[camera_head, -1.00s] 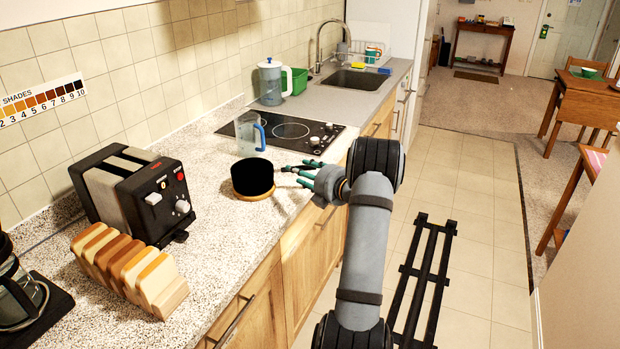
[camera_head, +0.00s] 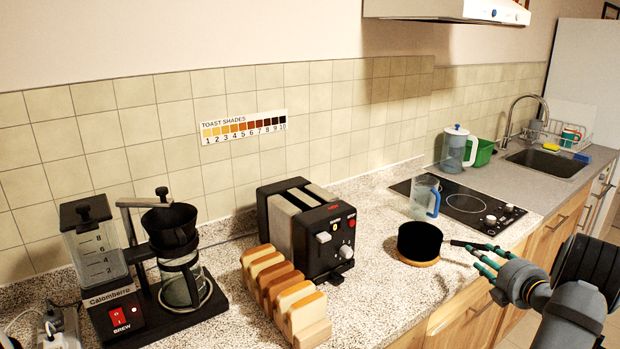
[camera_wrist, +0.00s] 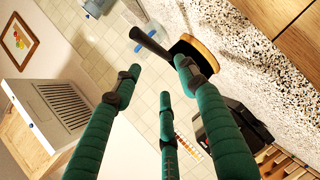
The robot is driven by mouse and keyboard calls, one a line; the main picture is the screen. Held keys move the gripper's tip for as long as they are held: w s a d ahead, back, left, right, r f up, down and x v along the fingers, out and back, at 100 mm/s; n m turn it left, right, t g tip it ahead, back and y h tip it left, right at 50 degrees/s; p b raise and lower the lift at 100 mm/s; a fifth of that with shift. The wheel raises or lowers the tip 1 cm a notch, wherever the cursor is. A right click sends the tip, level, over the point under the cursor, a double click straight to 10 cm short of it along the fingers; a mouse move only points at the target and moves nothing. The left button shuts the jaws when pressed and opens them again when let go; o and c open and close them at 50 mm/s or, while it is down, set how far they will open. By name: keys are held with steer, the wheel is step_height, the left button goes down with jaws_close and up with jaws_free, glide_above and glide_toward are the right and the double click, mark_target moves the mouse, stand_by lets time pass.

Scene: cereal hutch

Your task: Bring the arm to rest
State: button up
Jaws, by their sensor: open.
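My gripper (camera_head: 480,257) has green fingers and is at the right in the head view, over the counter's front edge. It also shows in the wrist view (camera_wrist: 152,82), where its fingers are spread with nothing between them. The black pot (camera_head: 420,240) sits on a round wooden trivet (camera_head: 418,262) to the left of the fingertips. Its dark handle (camera_head: 458,243) points toward my gripper and is close to the fingertips. In the wrist view the handle (camera_wrist: 148,41) lies beyond the fingers; I cannot tell if they touch it.
A toaster (camera_head: 308,232), a rack of bread slices (camera_head: 285,298) and a coffee maker (camera_head: 150,270) stand left of the pot. A clear jug (camera_head: 422,198) stands behind the pot by the hob (camera_head: 468,208). A sink (camera_head: 548,163) lies farther right.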

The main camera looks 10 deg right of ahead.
mark_target(460, 242)
steer(key=p+x, duration=0.1)
steer(key=x, duration=1)
steer(key=shift+w+f+p, duration=0.1)
steer(key=shift+w+p, duration=0.15)
steer(key=shift+p, duration=0.05)
